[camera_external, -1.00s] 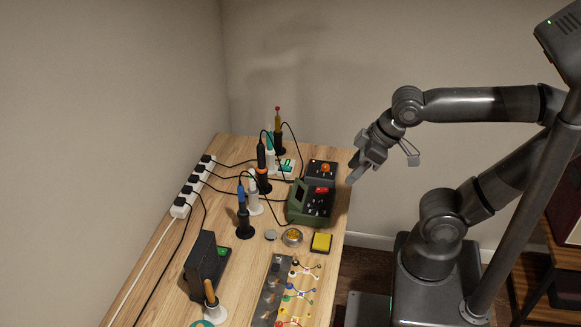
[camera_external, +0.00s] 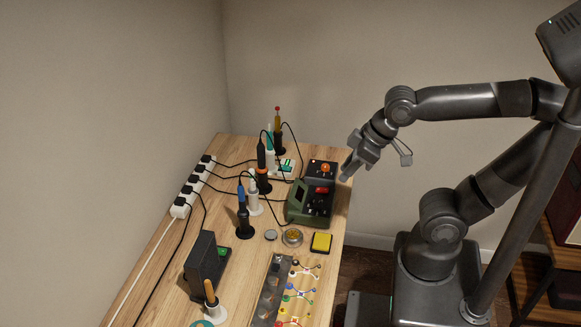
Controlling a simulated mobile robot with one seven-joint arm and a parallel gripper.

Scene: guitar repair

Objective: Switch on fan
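The thing most like a fan is a black upright box-shaped unit (camera_external: 203,266) at the front left of the wooden workbench. A small green button (camera_external: 222,251) shows on its right side. My gripper (camera_external: 346,172) is above the bench's right edge, beside the green station. It is far from the black unit, to its upper right. Its fingers point down and left. They are small in the view, so whether they are open or shut is unclear. Nothing shows held between them.
A green soldering station (camera_external: 312,204) with a red display stands right of centre. A white power strip (camera_external: 192,187) with cables lies along the left edge. A yellow sponge (camera_external: 321,243), a round tin (camera_external: 292,237) and a parts tray (camera_external: 268,292) lie nearer.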

